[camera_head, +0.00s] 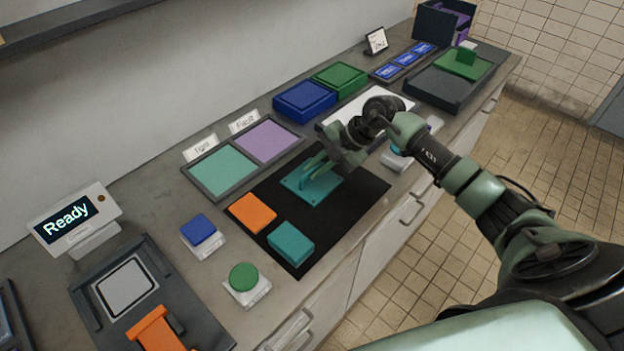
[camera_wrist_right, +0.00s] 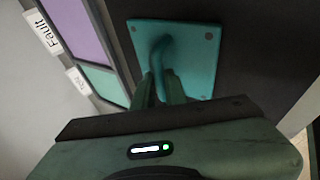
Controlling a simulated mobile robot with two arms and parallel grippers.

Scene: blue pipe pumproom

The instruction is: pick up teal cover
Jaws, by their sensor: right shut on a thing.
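The teal cover (camera_head: 322,192) is a flat square plate with a raised handle, on the black mat (camera_head: 350,207) in the head view. In the right wrist view the teal cover (camera_wrist_right: 200,60) shows small holes at its corners and a curved handle. My right gripper (camera_head: 318,168) is over the cover, its fingers shut on the handle; the fingers (camera_wrist_right: 165,88) also show at the handle in the right wrist view. Whether the plate touches the mat is hard to tell. My left gripper is not in view.
An orange block (camera_head: 252,212) and a teal block (camera_head: 291,242) lie on the mat left of the cover. A two-part tray (camera_head: 207,198) with teal and purple panels stands behind. Blue (camera_head: 305,101) and green (camera_head: 340,78) boxes stand farther back.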

